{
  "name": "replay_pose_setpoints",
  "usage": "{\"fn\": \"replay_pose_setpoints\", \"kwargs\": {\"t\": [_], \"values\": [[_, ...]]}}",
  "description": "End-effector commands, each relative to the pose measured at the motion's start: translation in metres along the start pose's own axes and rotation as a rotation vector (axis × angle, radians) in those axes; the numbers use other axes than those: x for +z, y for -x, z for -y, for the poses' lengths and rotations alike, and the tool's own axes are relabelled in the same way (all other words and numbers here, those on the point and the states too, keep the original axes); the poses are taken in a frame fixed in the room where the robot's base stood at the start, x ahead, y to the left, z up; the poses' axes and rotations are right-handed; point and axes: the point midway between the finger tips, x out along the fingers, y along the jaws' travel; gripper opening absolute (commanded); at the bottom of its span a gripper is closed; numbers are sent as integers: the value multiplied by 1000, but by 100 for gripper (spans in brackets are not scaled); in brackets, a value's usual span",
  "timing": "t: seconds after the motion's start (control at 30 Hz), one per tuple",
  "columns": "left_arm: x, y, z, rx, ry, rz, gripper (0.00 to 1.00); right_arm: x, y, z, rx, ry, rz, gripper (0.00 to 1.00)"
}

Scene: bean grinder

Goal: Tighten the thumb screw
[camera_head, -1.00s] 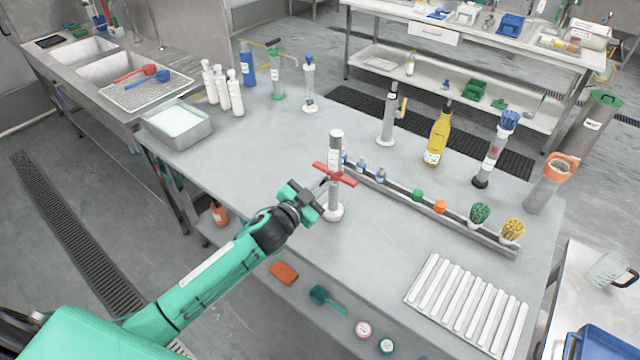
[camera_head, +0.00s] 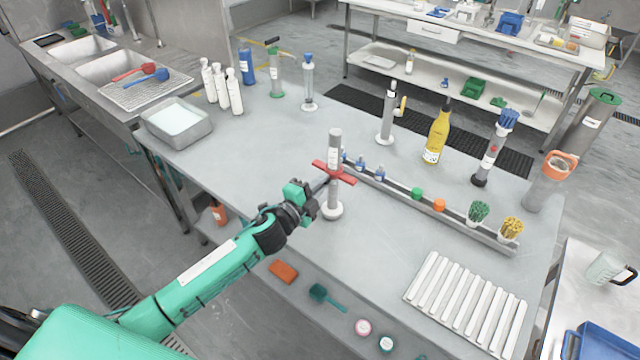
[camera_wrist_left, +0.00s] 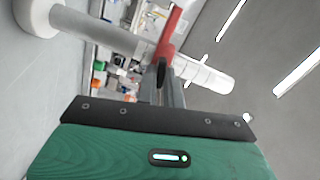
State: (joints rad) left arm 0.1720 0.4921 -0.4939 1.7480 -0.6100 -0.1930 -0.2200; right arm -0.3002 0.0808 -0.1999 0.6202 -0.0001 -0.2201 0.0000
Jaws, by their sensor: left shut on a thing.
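A grey upright cylinder grinder (camera_head: 335,150) with a white round base stands on the steel table, a red crosspiece (camera_head: 346,178) around its middle. In the left wrist view the grinder (camera_wrist_left: 110,35) and the red crosspiece (camera_wrist_left: 170,32) lie slantwise across the top. My left gripper (camera_head: 325,184) reaches the grinder's near left side at the height of the crosspiece. Its fingers (camera_wrist_left: 168,90) are shut on a small dark thumb screw (camera_wrist_left: 161,73) beside the red part. The screw is mostly hidden by the fingers. My right gripper is not in view.
A rail (camera_head: 440,208) with small bottles, caps and brushes runs right of the grinder. White bottles (camera_head: 222,88) and a steel pan (camera_head: 176,123) stand at the back left. The table left of the grinder is clear.

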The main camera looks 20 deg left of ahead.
Motion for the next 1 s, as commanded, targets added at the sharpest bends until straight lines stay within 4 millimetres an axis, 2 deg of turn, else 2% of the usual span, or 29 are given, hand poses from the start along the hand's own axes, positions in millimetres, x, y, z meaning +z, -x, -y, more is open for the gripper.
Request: {"fn": "replay_pose_setpoints", "kwargs": {"t": [0.4,0.97,1.0], "values": [[0,0,-1,1,-202,0,0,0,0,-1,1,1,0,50],[0,0,-2,1,-234,0,0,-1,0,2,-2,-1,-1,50],[0,0,-2,1,-234,0,10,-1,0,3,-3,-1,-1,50]]}}
